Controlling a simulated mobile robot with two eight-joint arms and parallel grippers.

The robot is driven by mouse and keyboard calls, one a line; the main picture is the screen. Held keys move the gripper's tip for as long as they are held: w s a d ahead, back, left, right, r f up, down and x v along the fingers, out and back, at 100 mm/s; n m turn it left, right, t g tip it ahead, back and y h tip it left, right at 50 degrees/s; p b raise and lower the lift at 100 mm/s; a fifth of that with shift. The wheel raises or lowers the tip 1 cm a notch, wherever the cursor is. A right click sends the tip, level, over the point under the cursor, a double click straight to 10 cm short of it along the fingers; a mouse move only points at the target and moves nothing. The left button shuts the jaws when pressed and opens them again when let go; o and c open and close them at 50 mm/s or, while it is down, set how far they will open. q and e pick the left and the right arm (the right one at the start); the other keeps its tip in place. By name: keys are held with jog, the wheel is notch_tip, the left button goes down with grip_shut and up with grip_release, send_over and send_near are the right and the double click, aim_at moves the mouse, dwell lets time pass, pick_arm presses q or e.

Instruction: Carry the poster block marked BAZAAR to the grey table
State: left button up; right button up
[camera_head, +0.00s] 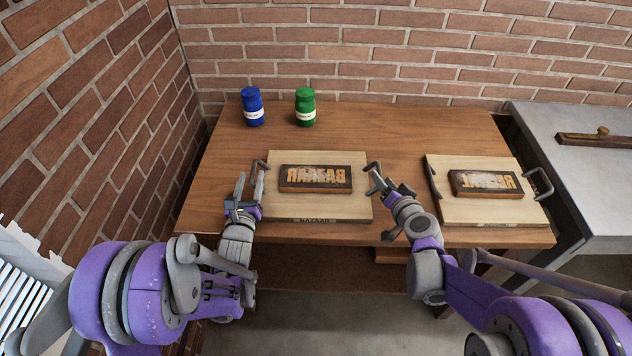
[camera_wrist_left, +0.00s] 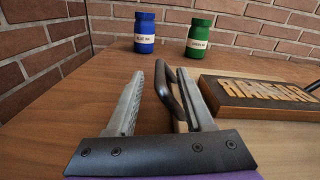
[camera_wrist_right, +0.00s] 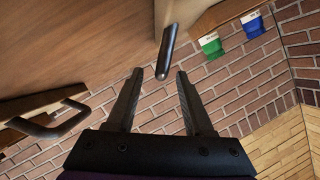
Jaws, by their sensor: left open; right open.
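The left poster block (camera_head: 316,180) has raised mirrored letters that seem to read BAZAAR and lies on a pale wooden board (camera_head: 318,209). A label on the board's front edge seems to read the same. The board has dark handles at both sides. My left gripper (camera_head: 250,178) is open at the left handle; the left wrist view shows that handle (camera_wrist_left: 168,92) between the fingers (camera_wrist_left: 160,72), not gripped. My right gripper (camera_head: 378,180) is open at the right handle; in the right wrist view the handle (camera_wrist_right: 168,50) stands just ahead of the fingertips (camera_wrist_right: 158,74).
A second board (camera_head: 490,211) with a similar block (camera_head: 486,184) and handles lies to the right, its label unclear. Blue (camera_head: 253,108) and green (camera_head: 305,108) jars stand at the back. The grey table (camera_head: 577,190) stands far right, a wooden bar (camera_head: 600,140) on it.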

aim_at(380, 173)
pick_arm(q)
jog(key=shift+w, duration=1.65)
pick_arm(e)
jog(key=shift+x, duration=1.7)
pick_arm(q)
grip_shut()
pick_arm(e)
grip_shut()
pick_arm(q)
jog(key=shift+a, duration=0.2)
pick_arm(e)
jog(key=shift+d, duration=0.25)
